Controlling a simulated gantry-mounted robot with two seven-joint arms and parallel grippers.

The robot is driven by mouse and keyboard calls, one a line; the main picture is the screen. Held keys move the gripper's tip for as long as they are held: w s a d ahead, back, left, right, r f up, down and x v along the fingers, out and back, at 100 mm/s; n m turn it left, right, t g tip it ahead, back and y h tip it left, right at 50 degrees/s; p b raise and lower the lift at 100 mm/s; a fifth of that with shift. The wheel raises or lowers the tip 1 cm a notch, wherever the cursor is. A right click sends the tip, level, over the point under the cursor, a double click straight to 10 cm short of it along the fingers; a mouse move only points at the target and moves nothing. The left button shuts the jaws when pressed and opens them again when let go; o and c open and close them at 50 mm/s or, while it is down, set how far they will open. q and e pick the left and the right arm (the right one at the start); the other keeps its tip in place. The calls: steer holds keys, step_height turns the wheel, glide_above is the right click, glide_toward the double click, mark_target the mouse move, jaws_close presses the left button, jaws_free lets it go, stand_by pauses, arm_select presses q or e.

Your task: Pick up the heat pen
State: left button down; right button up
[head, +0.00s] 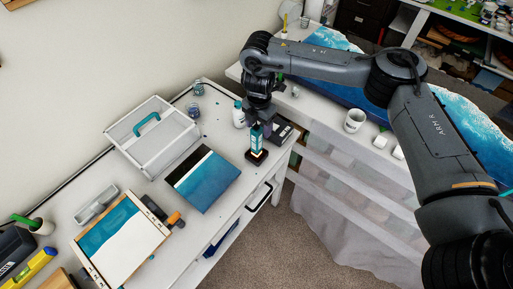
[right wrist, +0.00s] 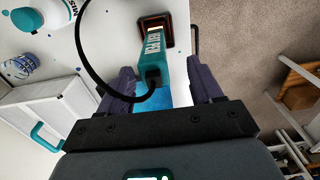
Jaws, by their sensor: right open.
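The heat pen (head: 256,139) is a teal tool with white lettering. It stands upright in a small dark holder (head: 256,158) near the right edge of the white table. My right gripper (head: 259,112) is directly above it, pointing down. In the right wrist view the heat pen (right wrist: 154,50) lies between the lines of the two open fingers, with a black cable looping from its end. The right gripper (right wrist: 163,85) is open, and I see no finger closed on the pen. My left gripper is not in view.
A white bottle (head: 239,115) stands just left of the pen, and a dark box (head: 280,131) is to its right. A blue painted panel (head: 205,180) lies in front left. A white tray with a teal handle (head: 152,142) is further left. Bare table lies between them.

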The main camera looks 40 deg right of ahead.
mark_target(257, 142)
steer(key=shift+w+a+f+p, duration=0.1)
steer(key=shift+w+f+p, duration=0.1)
steer(key=shift+f, duration=1.15)
steer(key=shift+w+a+f+p, duration=0.1)
steer(key=shift+f+p, duration=0.1)
steer(key=shift+f, duration=1.15)
steer(key=shift+c, duration=0.2)
steer(key=c, duration=1)
steer(key=shift+r, duration=0.15)
